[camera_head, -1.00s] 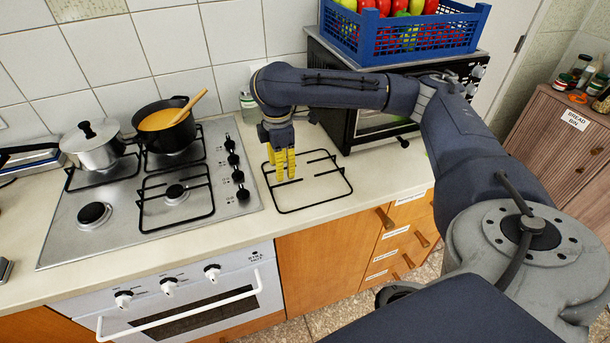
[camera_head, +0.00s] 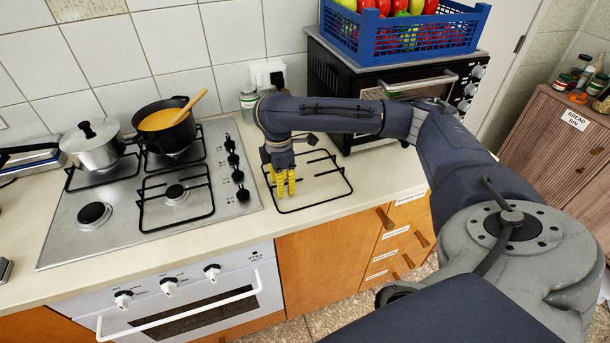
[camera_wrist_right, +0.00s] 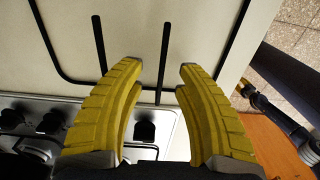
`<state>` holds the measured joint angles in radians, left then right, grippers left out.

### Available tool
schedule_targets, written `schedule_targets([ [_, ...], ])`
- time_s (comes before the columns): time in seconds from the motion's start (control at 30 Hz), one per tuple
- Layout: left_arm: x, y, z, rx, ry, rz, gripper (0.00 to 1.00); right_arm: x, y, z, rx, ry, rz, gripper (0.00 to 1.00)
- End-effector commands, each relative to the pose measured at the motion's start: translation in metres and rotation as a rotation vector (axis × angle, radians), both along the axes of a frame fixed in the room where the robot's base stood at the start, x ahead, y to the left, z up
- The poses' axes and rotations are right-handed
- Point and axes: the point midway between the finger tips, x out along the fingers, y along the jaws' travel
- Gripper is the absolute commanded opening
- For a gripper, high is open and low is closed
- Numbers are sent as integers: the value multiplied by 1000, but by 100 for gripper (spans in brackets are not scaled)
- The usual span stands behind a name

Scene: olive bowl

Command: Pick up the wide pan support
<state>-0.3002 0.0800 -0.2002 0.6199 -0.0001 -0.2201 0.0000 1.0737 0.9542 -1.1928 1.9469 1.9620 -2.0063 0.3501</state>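The wide pan support (camera_head: 316,202), a thin black wire frame with inner bars, lies flat on the cream counter right of the hob. My right gripper (camera_head: 282,192) points down at its left part, yellow fingers low near the wires. In the right wrist view the fingers (camera_wrist_right: 161,69) are apart, with one inner bar of the pan support (camera_wrist_right: 164,40) running between the tips. I cannot tell whether they touch it.
The steel hob (camera_head: 120,217) has a lidded silver pot (camera_head: 92,148) and a black pan of orange soup (camera_head: 160,120). A black oven (camera_head: 350,100) with a blue crate (camera_head: 425,37) on top stands behind. A small jar (camera_head: 248,103) stands by the wall. Counter right of the support is clear.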

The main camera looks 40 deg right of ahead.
Motion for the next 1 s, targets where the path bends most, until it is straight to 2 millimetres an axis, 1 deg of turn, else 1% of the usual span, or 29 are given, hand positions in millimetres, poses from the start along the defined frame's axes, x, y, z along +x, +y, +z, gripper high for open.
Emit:
schedule_targets([
  [0.2,0,0,0,0,0,0,31,0,0,0,0,0,0,34],
  [0.23,0,0,0,0,0,0,31,0,0,0,0,0,0,37],
  [0.5,0,0,0,0,0,0,31,0,0,0,0,0,0,6],
  [0.57,0,0,0,0,0,0,31,0,0,0,0,0,0,0],
  [1.0,0,0,0,0,0,0,31,0,0,0,0,-1,0,0],
])
